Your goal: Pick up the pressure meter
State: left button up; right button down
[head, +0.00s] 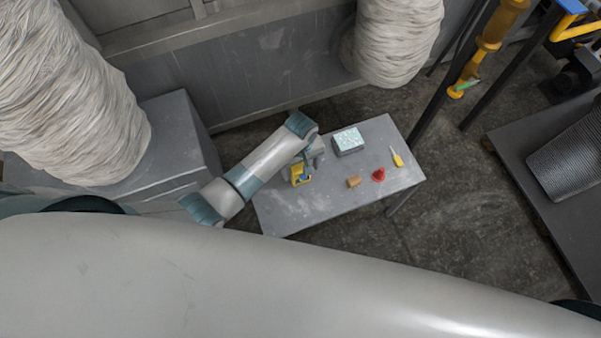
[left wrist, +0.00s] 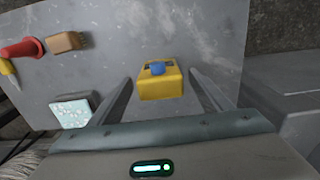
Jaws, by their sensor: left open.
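The pressure meter appears to be the yellow boxy device (head: 301,178) on the grey table (head: 284,215), near its left end. In the left wrist view the yellow device (left wrist: 160,88) shows a blue knob and a dark patch on top. My left gripper (head: 304,168) is over the device. In the left wrist view its two fingers (left wrist: 161,80) are apart, one on each side of the yellow device, with gaps visible. Whether the fingertips reach down to its level I cannot tell. My right gripper is not in view.
The table also holds a pale speckled box (head: 348,141), an orange-brown block (head: 353,182), a red cone-like piece (head: 378,175) and a yellow-handled screwdriver (head: 397,158). A grey box-like block (head: 170,135) stands left of the table.

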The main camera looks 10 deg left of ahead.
pick_arm(q)
jog(key=shift+a+f, duration=0.1)
jog(key=shift+f, duration=2)
jog(key=c, duration=1.1)
